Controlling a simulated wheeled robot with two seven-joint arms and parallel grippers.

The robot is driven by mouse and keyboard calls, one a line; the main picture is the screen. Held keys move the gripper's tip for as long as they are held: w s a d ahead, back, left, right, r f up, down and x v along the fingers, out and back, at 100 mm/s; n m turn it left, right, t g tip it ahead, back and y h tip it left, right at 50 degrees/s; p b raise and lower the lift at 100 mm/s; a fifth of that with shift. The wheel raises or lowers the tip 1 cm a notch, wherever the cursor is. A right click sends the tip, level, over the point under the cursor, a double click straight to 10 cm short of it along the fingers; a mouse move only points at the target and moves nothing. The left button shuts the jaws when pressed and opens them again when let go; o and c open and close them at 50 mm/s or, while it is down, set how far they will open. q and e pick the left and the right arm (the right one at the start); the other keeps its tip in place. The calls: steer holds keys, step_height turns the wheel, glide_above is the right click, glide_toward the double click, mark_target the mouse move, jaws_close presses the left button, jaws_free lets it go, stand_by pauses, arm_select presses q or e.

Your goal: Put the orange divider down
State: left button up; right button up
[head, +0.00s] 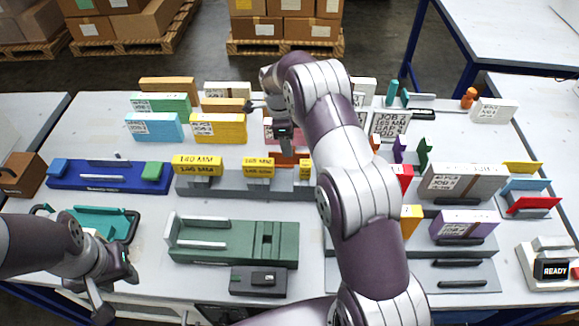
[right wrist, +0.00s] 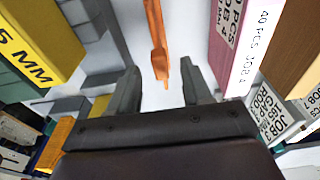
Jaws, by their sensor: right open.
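The orange divider (right wrist: 157,42) shows in the right wrist view as a thin upright strip, with its near end between my right gripper's fingers and a gap on each side. In the head view an orange piece (head: 288,159) shows low beneath my right gripper (head: 284,148), beside the grey slotted block; its lower part is hidden. My right gripper (right wrist: 161,84) is open and holds nothing. My left gripper (head: 112,292) is at the lower left, near the teal tray, with its fingers apart and nothing between them.
A yellow 140 MM block (head: 197,162) stands on the grey stand, left of the right gripper. A pink box (right wrist: 240,40) is close to its right in the wrist view. A green fixture (head: 195,256) lies in front. Coloured boxes stand behind.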

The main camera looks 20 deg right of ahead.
step_height(320, 180, down, 3)
steer(key=shift+s+d+r+b, duration=0.15)
steer(key=shift+r+b, duration=0.05)
steer(key=shift+b, duration=0.7)
steer(key=shift+d+f+p, duration=0.25)
steer(key=shift+f+p, duration=0.1)
steer(key=shift+f, duration=0.85)
steer(key=shift+r, duration=0.1)
steer(key=c, duration=0.4)
jaws_close()
steer(key=shift+r, duration=0.25)
step_height(320, 180, up, 10)
steer(key=p, duration=0.6)
steer(key=shift+f, duration=0.15)
